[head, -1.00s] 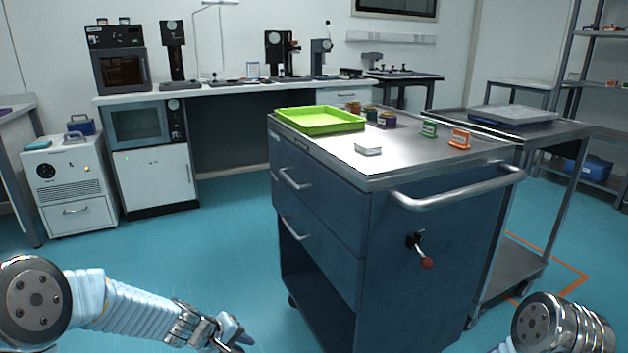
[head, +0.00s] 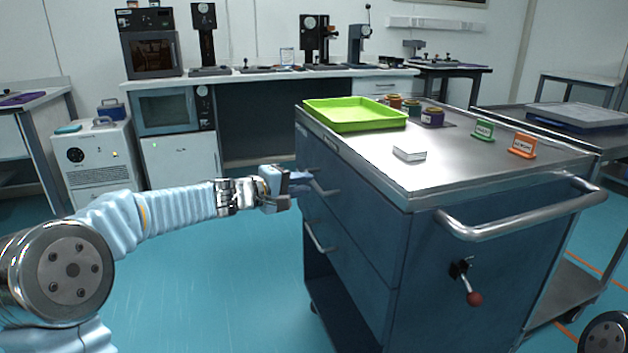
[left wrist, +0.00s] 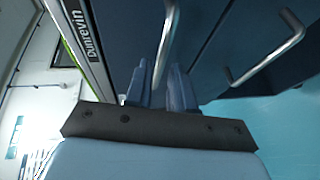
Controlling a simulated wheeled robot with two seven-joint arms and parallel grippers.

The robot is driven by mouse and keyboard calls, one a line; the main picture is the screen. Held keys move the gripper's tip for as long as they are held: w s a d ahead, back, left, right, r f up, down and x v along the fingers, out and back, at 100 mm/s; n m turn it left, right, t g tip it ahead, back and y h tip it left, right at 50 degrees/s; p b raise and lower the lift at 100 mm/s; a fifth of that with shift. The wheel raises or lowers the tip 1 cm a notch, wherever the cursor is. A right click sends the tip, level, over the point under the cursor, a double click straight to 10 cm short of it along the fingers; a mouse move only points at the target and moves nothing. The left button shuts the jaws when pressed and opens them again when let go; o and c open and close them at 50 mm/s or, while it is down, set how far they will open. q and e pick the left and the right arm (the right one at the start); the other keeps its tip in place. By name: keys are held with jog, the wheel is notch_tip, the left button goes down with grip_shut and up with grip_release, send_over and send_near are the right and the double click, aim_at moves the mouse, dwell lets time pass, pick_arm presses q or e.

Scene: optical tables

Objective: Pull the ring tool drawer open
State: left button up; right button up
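The blue-grey tool cart (head: 350,215) has two drawers on its left face. The upper drawer has a metal bar handle (head: 322,186) and the lower one a similar handle (head: 318,238). Both look closed. My left gripper (head: 303,181) is at the upper handle. In the left wrist view its two blue fingers (left wrist: 160,82) are apart, with the end of the upper handle (left wrist: 168,42) in line with the gap between them. Whether they touch the bar cannot be told. The lower handle (left wrist: 268,58) is to the right there. My right gripper is out of view.
A red-knobbed lever (head: 468,284) and push bar (head: 520,220) stick out at the cart's front. Floor left of the cart is clear.

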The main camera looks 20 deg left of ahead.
aim_at(313, 182)
pick_arm(q)
jog(key=x, duration=0.4)
grip_shut()
